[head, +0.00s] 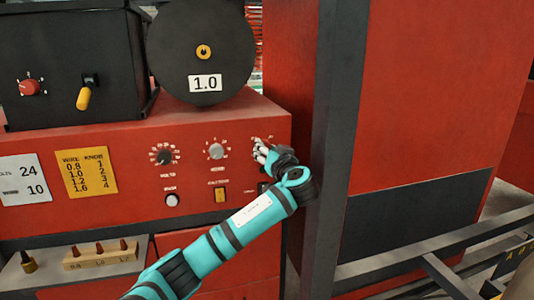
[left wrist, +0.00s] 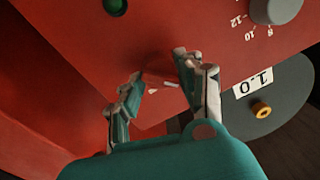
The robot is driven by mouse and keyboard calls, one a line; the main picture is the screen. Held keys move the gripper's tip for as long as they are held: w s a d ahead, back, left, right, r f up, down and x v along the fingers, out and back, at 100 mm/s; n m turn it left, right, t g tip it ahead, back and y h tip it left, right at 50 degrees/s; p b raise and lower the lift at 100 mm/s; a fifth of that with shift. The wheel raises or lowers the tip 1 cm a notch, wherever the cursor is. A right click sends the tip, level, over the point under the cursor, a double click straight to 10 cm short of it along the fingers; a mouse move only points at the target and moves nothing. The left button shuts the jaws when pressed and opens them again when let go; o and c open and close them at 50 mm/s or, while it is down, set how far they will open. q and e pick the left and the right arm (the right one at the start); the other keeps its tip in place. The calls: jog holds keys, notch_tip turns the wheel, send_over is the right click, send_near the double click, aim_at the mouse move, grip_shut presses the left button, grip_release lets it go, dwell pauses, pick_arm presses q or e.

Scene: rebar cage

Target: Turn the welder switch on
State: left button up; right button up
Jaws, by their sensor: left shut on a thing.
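The red welder front panel (head: 130,195) fills the left and middle of the head view. My left gripper (head: 262,148) is at the panel's upper right, beside the grey knob (head: 216,151). In the left wrist view my left gripper (left wrist: 160,80) has its two fingers at the panel, on either side of a small red part that I take to be the welder switch (left wrist: 158,77). The fingers are shut on it. Most of the switch is hidden by the fingers, and I cannot tell its setting. My right gripper is not in view.
A black dial knob (head: 161,156), a white button (head: 172,200) and a yellow rocker (head: 221,195) are on the panel. A black reel (head: 203,52) stands above. A dark upright post (head: 333,130) rises close to the right of the gripper.

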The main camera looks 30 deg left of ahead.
pick_arm(q)
jog(key=shift+f+m+t+p, duration=0.1)
jog(key=shift+m+t+p, duration=0.4)
jog(key=shift+m, duration=4)
jog(key=shift+f+m+t+p, duration=0.15)
jog(key=shift+m+p, duration=0.55)
jog(key=shift+m, duration=3.8)
jog(key=o, duration=1.1)
jog(key=shift+o, duration=0.2)
jog(key=v, duration=1.2)
